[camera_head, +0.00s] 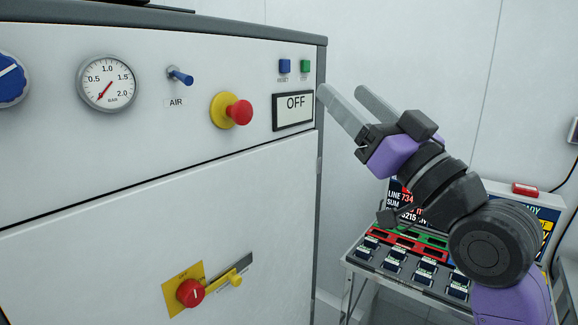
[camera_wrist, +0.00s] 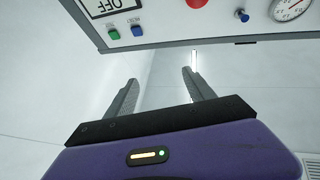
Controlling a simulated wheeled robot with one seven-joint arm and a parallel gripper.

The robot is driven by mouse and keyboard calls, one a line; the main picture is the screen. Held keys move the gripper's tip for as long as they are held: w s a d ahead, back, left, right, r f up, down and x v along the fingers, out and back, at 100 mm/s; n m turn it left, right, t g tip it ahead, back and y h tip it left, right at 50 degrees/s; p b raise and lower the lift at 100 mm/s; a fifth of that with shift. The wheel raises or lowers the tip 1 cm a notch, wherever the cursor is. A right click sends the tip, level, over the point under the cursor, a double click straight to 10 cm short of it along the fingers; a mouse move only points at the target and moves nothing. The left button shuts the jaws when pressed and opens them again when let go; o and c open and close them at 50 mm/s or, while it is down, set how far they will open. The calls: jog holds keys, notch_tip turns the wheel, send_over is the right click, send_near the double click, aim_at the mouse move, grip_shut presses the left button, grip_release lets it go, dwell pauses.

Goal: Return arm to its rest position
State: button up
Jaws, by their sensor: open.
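My gripper (camera_head: 341,101) is at the right of the machine front in the head view, raised near the blue and green buttons. Its two grey fingers are apart with nothing between them, and they point up and left. In the wrist view the open fingers of my gripper (camera_wrist: 158,86) show against a pale wall. The machine cabinet (camera_head: 120,215) stands to the left of my gripper, and its panel shows along the top of the wrist view (camera_wrist: 180,35). I cannot tell whether the fingertips touch the cabinet's edge.
The panel carries a gauge (camera_head: 106,83), blue AIR toggle (camera_head: 180,76), red emergency button (camera_head: 239,112), OFF display (camera_head: 293,110) and red-and-yellow rotary switch (camera_head: 190,293). A table with several dark devices (camera_head: 394,265) and a screen (camera_head: 405,200) stands below my arm. The wall behind is bare.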

jog(key=s+d+f+m+t+h, duration=0.1)
jog(key=s+d+f+m+h, duration=0.3)
jog(key=f, duration=0.4)
jog(key=s+d+f+m+t+h, duration=0.1)
jog(key=s+d+f+m+h, duration=0.3)
jog(key=f, duration=0.5)
jog(key=s+d+f+m+t+h, duration=0.1)
jog(key=s+d+f+m+h, duration=0.1)
jog(key=s+f+h, duration=0.5)
jog(key=s+f+n+g, duration=0.2)
jog(key=s+f+g, duration=0.2)
jog(key=s+f, duration=0.7)
jog(key=s+f+n+g+y, duration=0.1)
jog(key=s+f+g, duration=0.3)
jog(key=s+f, duration=0.7)
jog(key=s+d, duration=0.1)
jog(key=s, duration=0.6)
jog(key=shift+n+y, duration=0.3)
jog(key=shift+n, duration=0.1)
jog(key=shift+w, duration=0.1)
